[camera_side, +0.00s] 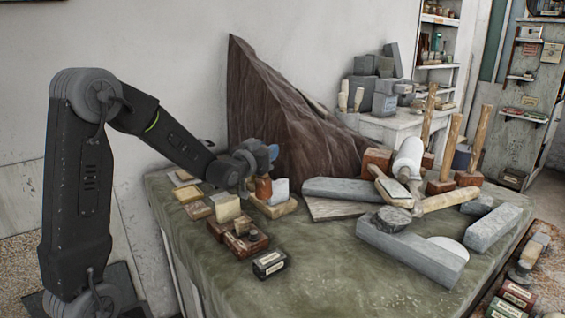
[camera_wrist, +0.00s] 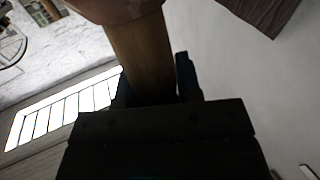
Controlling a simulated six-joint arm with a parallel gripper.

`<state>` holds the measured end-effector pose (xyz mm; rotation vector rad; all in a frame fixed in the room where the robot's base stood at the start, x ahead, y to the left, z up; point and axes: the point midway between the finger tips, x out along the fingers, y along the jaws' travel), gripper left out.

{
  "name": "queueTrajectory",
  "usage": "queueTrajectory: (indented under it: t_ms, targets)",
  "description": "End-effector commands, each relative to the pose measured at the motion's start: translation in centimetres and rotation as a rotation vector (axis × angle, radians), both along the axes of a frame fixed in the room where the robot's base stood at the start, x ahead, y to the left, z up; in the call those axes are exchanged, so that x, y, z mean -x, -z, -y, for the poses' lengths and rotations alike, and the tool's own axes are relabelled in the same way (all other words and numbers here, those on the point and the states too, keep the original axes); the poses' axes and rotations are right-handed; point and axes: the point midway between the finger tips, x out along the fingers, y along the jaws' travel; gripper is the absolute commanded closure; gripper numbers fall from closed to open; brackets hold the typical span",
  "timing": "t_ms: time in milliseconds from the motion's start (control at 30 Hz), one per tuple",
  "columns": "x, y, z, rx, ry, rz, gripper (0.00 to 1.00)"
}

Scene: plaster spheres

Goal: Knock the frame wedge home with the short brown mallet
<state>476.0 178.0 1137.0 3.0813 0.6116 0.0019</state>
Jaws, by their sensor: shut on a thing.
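My gripper (camera_side: 258,168) is low over the left back part of the bench in the side view. In the wrist view my gripper (camera_wrist: 152,85) is shut on a brown wooden handle, with one dark finger on each side. A rounded brown head (camera_wrist: 118,8) tops this handle at the upper edge, partly cut off; it looks like the short brown mallet. In the side view a small orange-brown piece (camera_side: 263,188) shows just below my gripper, probably part of the mallet. I cannot pick out the frame wedge for certain in either view.
Several small blocks lie to the left. A tall dark rock-like form (camera_side: 270,120) rises behind. Mallets and grey stone bars (camera_side: 410,250) crowd the right. The bench front (camera_side: 320,275) is clear.

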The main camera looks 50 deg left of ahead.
Motion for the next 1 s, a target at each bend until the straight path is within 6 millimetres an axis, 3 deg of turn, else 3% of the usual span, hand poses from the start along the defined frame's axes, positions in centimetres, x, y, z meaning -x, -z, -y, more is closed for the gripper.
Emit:
queueTrajectory:
  t_ms: [267,633,1000]
  targets:
    - [1.1,-2.6,-0.4,-0.006,0.082,0.004,0.92]
    - [3.5,-6.2,1.6,-0.007,0.400,0.002,0.92]
    - [8.4,-6.3,3.4,-0.001,0.754,-0.001,0.91]
